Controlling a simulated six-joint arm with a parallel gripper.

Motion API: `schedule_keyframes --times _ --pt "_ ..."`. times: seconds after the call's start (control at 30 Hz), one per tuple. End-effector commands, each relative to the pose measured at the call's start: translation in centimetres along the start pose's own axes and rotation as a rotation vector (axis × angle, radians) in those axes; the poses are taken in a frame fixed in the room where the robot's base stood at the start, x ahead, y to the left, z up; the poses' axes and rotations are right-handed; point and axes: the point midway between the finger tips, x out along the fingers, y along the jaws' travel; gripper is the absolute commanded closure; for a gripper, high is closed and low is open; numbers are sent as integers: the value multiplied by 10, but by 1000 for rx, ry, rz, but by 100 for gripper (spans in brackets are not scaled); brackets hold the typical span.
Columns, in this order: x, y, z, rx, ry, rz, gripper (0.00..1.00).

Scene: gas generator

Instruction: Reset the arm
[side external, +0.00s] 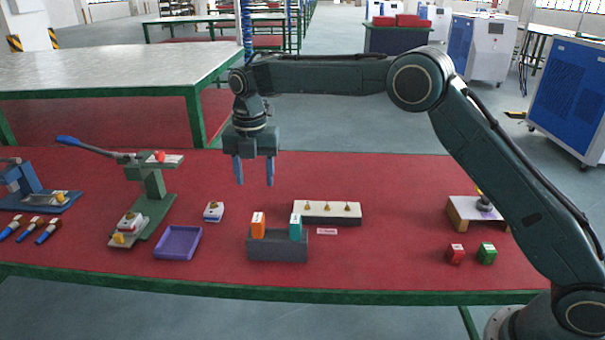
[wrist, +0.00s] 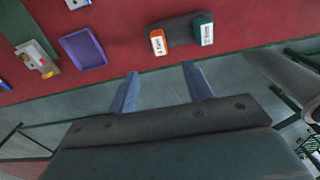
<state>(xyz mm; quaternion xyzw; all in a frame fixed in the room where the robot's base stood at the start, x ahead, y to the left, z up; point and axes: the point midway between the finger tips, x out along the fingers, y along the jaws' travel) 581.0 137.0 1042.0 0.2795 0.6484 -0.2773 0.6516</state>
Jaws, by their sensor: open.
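My gripper (side external: 254,172) hangs over the red table (side external: 390,200) in the side view, its two blue fingers pointing down. The fingers are apart with nothing between them. In the wrist view my gripper (wrist: 160,88) is also open and empty. Below it stands a dark grey holder (side external: 277,252) with an orange block (side external: 258,226) and a teal block (side external: 295,228) upright in it. The fingers are well above these blocks and touch nothing.
A purple tray (side external: 178,243), a small white block (side external: 213,211) and a green lever press (side external: 150,190) stand to the left. A white rack (side external: 327,212) with several brass pieces stands behind the holder.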

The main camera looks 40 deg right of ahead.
Motion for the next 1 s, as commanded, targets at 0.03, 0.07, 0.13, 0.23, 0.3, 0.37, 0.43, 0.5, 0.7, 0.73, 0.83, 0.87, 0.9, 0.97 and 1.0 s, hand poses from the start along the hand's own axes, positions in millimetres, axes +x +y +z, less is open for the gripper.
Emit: schedule_keyframes --times 0.03,0.07,0.13,0.23,0.3,0.37,0.43,0.5,0.7,0.73,0.83,0.87,0.9,0.97,1.0 --pt "-6 -3 0 19 -3 5 49" --pt "-8 -5 0 32 -4 7 49" --pt "-17 -11 0 75 -9 16 49" --pt "-34 -23 -2 159 -17 33 49" --pt "-47 -33 -3 229 -22 46 49" --pt "-58 -43 -6 295 -26 59 49" --pt "-71 -56 -8 375 -31 77 49" --pt "-84 -69 -11 455 -34 93 49" --pt "-114 -108 -24 682 -38 144 49" --pt "-118 -114 -26 716 -38 152 49" --pt "-130 -135 -34 830 -36 178 49" --pt "-133 -141 -36 863 -35 187 49" --pt "-137 -149 -40 908 -34 198 49" --pt "-142 -162 -45 975 -31 214 49" --pt "-146 -170 -49 1020 -28 225 49"
